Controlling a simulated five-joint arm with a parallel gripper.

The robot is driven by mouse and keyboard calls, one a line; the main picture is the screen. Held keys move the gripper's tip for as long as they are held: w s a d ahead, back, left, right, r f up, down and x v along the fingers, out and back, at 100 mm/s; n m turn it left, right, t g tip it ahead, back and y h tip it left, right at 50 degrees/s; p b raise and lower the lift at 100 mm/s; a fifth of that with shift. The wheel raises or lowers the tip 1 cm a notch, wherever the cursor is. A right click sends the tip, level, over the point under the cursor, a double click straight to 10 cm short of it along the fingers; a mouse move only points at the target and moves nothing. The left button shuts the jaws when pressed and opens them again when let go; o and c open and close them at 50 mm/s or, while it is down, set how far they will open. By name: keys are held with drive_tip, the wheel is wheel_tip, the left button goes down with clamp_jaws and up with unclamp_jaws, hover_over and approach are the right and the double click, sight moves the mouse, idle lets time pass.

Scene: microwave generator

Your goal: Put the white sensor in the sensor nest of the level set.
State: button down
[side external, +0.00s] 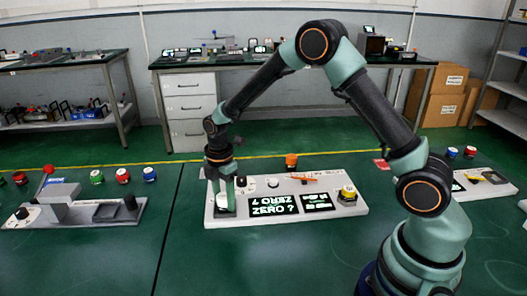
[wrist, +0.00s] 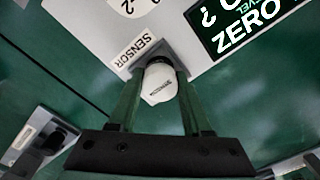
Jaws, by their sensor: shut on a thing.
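The sensor is at the grey sensor nest (wrist: 178,48), beside the SENSOR label (wrist: 127,50). I cannot tell whether it is seated or just above. In the side view my gripper (side external: 227,193) points down at the left end of the white level set panel (side external: 325,186). The fingers hide much of the sensor and nest there.
The level set has two lit displays (side external: 273,205), a yellow-ringed button (side external: 348,193) and an orange pointer (side external: 303,179). An orange knob (side external: 291,160) stands behind it. Another grey station (side external: 75,212) is at the left. Green bench surface in front is clear.

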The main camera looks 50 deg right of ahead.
sight(224, 196)
drive_tip(key=shift+c, duration=1.7)
unclamp_jaws()
drive_tip(key=shift+s+f, duration=0.1)
drive_tip(key=shift+f, duration=0.5)
wheel_tip(224, 196, up, 13)
drive_tip(key=s+d+r+m+t, duration=0.1)
drive_tip(key=s+r+m+t, duration=0.1)
drive_tip(key=s+r+m, duration=0.55)
drive_tip(key=s+d+r+m+t, duration=0.1)
drive_tip(key=s+r+m+t, duration=0.1)
drive_tip(key=s+m, duration=0.7)
drive_tip(key=shift+s+d+m+t, duration=0.4)
drive_tip(key=shift+m+t, duration=0.35)
drive_tip(key=shift+t, duration=0.05)
drive_tip(key=shift+r, duration=0.1)
